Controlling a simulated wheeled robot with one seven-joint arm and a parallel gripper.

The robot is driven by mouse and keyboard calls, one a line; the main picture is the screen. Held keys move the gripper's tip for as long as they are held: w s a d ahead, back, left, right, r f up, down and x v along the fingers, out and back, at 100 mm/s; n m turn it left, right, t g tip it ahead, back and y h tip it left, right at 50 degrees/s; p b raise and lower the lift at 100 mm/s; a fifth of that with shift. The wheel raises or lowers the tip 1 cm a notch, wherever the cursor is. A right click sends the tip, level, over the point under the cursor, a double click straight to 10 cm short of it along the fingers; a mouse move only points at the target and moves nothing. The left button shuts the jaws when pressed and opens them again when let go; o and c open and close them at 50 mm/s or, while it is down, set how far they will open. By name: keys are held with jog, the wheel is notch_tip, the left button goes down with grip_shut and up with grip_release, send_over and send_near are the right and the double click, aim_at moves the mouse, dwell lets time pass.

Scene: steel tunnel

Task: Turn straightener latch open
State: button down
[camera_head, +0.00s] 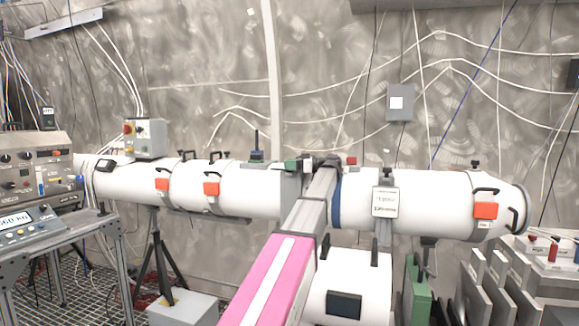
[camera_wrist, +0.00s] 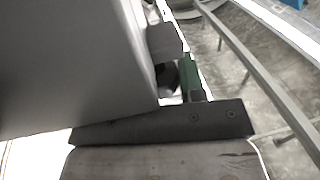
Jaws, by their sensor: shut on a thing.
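A white pipe-like assembly (camera_head: 258,190) runs across the head view, with orange latch-like blocks (camera_head: 212,189) and dark handles on it. My gripper (camera_head: 322,162) is at its middle, at the end of my grey and pink arm, beside a small green block (camera_head: 290,166) and a small red block (camera_head: 351,161). It is shut on what seems to be the straightener latch. The grip itself is small and mostly hidden in the head view. In the wrist view, a large grey surface fills the left, with a green part (camera_wrist: 190,75) beside it. How far the latch is turned cannot be told.
A white cylinder (camera_head: 347,285) stands low in front of the pipe, right of my arm. A console (camera_head: 35,175) on a metal cart is at the left. Grey plates (camera_head: 497,275) stand at the lower right. A tripod (camera_head: 156,262) stands under the pipe.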

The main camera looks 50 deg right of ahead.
jog(key=c, duration=0.7)
grip_release()
jog(key=shift+s, duration=0.1)
jog(key=v, duration=1)
jog(key=shift+s+d, duration=0.3)
